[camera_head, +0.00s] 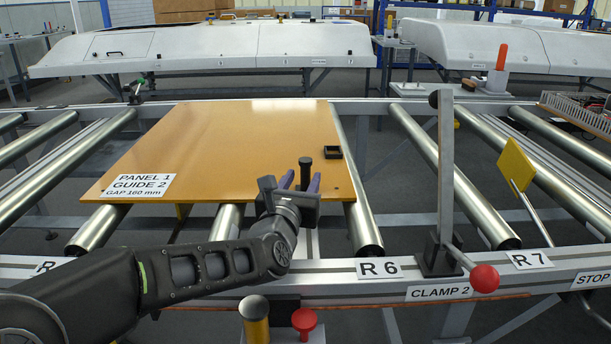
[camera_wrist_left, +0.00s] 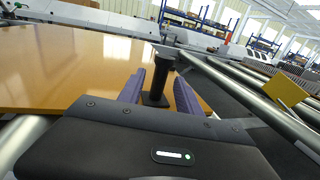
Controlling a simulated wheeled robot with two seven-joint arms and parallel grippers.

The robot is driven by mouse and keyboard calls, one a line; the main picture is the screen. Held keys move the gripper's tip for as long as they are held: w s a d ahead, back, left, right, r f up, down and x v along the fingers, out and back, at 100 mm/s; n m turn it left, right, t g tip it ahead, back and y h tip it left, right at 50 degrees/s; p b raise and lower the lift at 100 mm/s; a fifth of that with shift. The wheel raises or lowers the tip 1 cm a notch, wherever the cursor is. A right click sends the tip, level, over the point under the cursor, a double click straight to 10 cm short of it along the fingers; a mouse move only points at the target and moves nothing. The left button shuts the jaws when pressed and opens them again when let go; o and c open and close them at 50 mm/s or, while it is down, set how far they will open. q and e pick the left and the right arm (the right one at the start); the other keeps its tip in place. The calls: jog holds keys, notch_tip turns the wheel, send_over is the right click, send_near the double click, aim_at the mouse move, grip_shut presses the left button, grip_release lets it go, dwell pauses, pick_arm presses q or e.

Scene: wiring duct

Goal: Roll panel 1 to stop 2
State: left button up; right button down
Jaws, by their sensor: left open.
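Panel 1 (camera_head: 230,140) is an orange-brown sheet lying flat on the rollers, labelled PANEL 1, GUIDE 2, GAP 160 mm. A black upright post (camera_head: 305,170) stands near its front right corner; it also shows in the left wrist view (camera_wrist_left: 161,78). My left gripper (camera_head: 300,182) is open, its purple fingers on either side of the post; whether they touch it I cannot tell. A yellow plate (camera_head: 516,163) on a tilted rod stands to the right, near a label reading STOP (camera_head: 592,279), its number cut off. My right gripper is not in view.
Clamp 2's upright grey bar (camera_head: 446,165) with a red knob (camera_head: 484,278) stands on the front rail, between panel and yellow plate. Bare rollers (camera_head: 450,175) lie right of the panel.

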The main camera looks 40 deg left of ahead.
aim_at(304, 176)
pick_arm(q)
jog(key=shift+x, duration=1.6)
jog(key=shift+c, duration=0.3)
grip_shut()
